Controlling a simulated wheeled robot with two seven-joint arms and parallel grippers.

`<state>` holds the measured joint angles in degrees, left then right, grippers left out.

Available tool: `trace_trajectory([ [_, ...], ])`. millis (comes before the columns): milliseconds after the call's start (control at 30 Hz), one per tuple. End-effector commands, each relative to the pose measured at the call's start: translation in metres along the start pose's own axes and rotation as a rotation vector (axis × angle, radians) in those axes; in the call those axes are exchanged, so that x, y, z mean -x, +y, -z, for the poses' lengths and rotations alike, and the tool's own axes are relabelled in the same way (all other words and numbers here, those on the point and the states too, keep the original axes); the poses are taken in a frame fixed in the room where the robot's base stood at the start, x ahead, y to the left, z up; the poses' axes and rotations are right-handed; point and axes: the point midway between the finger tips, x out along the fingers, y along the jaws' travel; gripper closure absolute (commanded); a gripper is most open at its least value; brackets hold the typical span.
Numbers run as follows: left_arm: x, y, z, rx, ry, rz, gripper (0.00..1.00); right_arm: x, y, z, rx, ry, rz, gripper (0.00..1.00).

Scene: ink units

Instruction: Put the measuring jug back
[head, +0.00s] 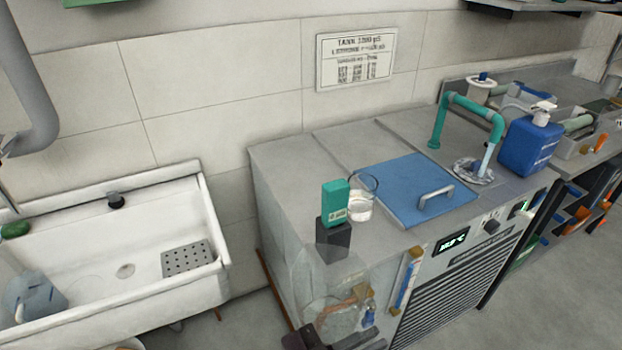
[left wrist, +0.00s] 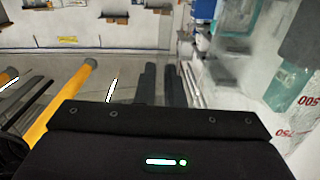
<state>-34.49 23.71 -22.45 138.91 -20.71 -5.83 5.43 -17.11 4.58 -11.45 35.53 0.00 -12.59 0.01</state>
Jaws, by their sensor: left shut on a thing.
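A large clear measuring jug (head: 338,280) shows in the head view in front of the near left corner of the bench unit. In the left wrist view, the jug (left wrist: 298,112) fills the right side, with red "500" marks on its wall. My left gripper (head: 345,338) is at the jug's lower part, at the bottom edge of the head view. Its dark fingers (left wrist: 163,82) are close together in the left wrist view and shut on the jug; the exact contact is hard to see. My right gripper is not in view.
The unit's back left top is clear. A white sink (head: 100,235) stands left.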

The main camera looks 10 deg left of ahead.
Motion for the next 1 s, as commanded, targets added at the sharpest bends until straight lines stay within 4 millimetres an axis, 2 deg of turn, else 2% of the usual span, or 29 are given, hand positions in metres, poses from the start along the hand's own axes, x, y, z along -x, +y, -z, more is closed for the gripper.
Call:
trace_trajectory([
  [167,0.025,-0.032,-0.01,0.004,-0.009,0.167,1.0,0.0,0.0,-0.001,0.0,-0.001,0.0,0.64],
  [400,0.069,-0.091,-0.028,0.001,-0.021,0.471,1.0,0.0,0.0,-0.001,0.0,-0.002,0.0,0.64],
  [600,0.097,-0.131,-0.039,-0.001,-0.026,0.67,1.0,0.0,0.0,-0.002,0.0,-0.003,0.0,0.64],
  [800,0.118,-0.158,-0.047,-0.001,-0.032,0.813,1.0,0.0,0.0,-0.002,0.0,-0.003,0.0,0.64],
  [1000,0.13,-0.175,-0.052,-0.002,-0.034,0.896,1.0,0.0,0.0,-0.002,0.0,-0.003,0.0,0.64],
])
